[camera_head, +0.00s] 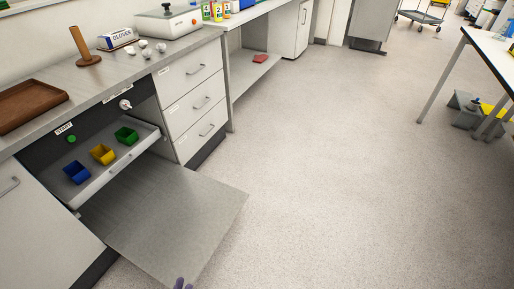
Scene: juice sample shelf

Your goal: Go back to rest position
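Only the tips of what appears to be my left gripper (183,284) show, at the bottom edge of the head view. They are in front of the lower edge of the open flap door (175,215), apart from the counter. Too little of the gripper shows to tell whether it is open or shut, or whether it holds anything. My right gripper is out of view.
A pulled-out tray (95,183) holds blue (77,172), yellow (103,154) and green (127,135) bins. On the counter are a brown tray (28,104), a wooden peg stand (84,46) and a glove box (117,38). Open floor (340,170) lies right; a table (490,50) stands far right.

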